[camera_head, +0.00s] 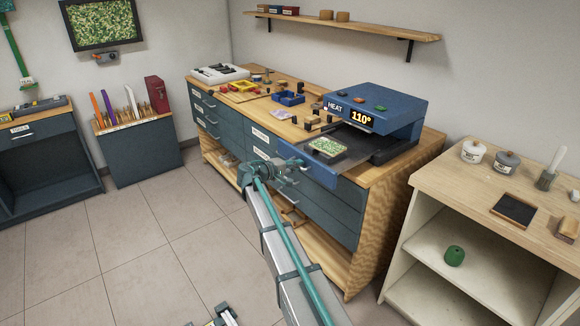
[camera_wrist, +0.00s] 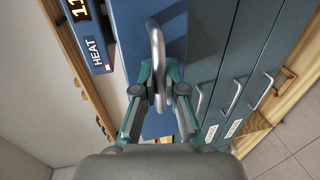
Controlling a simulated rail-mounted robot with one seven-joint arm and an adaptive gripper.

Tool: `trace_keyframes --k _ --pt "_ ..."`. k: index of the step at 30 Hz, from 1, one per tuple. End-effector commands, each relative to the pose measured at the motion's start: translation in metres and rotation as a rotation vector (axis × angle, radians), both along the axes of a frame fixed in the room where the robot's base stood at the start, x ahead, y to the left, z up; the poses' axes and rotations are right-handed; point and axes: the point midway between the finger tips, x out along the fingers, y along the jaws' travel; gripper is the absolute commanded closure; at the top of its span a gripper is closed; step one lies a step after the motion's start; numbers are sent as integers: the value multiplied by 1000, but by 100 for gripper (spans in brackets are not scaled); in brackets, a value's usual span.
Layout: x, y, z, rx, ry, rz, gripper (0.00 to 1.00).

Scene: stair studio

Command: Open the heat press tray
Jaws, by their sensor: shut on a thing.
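The blue heat press (camera_head: 375,112) stands on the long wooden-topped cabinet, its display reading 110°. Its dark tray (camera_head: 350,147) sticks out at the front, over the counter's front edge. A green patterned piece (camera_head: 327,147) lies on the tray. The tray's blue front panel (camera_head: 320,172) also shows in the wrist view (camera_wrist: 130,45). A curved metal handle (camera_wrist: 156,45) stands out from this panel. My gripper (camera_wrist: 160,88) is shut on the handle, its fingers on either side of the bar. In the head view, my gripper (camera_head: 292,168) hides the handle.
Drawers with bar handles (camera_wrist: 235,97) lie just below the tray. Small blocks and a blue bin (camera_head: 288,98) crowd the counter left of the press. A pale shelf unit (camera_head: 440,205) stands at right. The floor (camera_head: 130,240) at left is clear.

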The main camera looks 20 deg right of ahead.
Motion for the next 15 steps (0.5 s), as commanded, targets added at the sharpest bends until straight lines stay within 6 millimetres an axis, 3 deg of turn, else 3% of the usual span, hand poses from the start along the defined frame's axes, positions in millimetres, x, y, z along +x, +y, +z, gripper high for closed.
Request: trace_keyframes --k 11,12,15 --pt "-1 -1 0 0 0 -3 100" --pt "-1 -1 0 0 0 -3 87" --pt "-1 -1 0 -1 -1 -3 79"
